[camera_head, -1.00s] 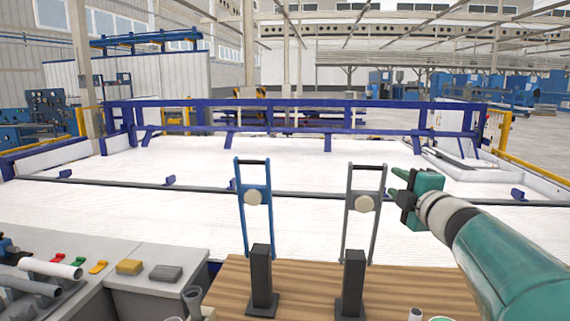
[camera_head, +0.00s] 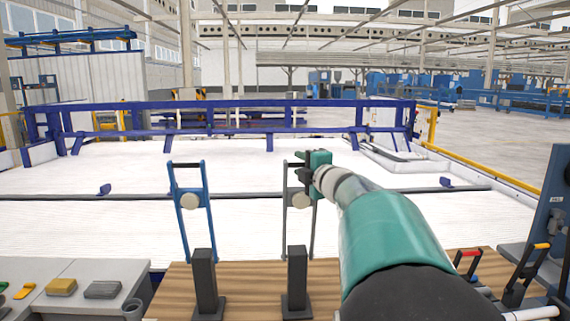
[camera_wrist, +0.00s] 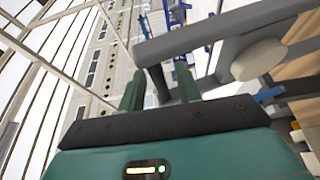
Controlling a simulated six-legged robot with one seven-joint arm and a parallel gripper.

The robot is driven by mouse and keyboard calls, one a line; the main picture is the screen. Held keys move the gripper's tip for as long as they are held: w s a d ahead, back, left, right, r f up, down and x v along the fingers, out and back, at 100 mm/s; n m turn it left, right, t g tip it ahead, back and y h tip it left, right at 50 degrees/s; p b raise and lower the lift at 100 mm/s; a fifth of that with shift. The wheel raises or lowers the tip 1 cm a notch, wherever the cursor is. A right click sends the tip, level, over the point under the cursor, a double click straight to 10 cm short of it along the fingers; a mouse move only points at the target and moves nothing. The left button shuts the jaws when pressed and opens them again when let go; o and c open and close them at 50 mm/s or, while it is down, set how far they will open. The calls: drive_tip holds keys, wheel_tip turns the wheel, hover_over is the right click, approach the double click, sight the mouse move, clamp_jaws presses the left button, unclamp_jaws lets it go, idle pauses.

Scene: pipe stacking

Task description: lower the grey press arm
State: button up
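The grey press arm (camera_head: 314,222) is an upright grey frame with a crossbar and a cream round disc (camera_head: 299,200), rising behind a black post on the wooden bench. My gripper (camera_head: 299,166) is at the top of this frame and hides part of its crossbar. In the wrist view the grey press arm (camera_wrist: 195,37) passes close in front of my two green fingers (camera_wrist: 160,88). The fingers are spread, with a piece of the grey frame showing between them. I cannot tell whether they touch it. The blue press arm (camera_head: 177,221) stands upright to the left.
Black posts (camera_head: 205,280) stand on the wooden bench (camera_head: 250,290). A grey counter (camera_head: 70,300) with yellow and grey blocks is at left. Levers with red and orange handles (camera_head: 468,255) and a blue panel (camera_head: 553,210) are at right. A white fenced floor lies beyond.

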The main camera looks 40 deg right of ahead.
drive_tip(key=shift+x, duration=1.1)
drive_tip(key=shift+s, duration=0.1)
clamp_jaws()
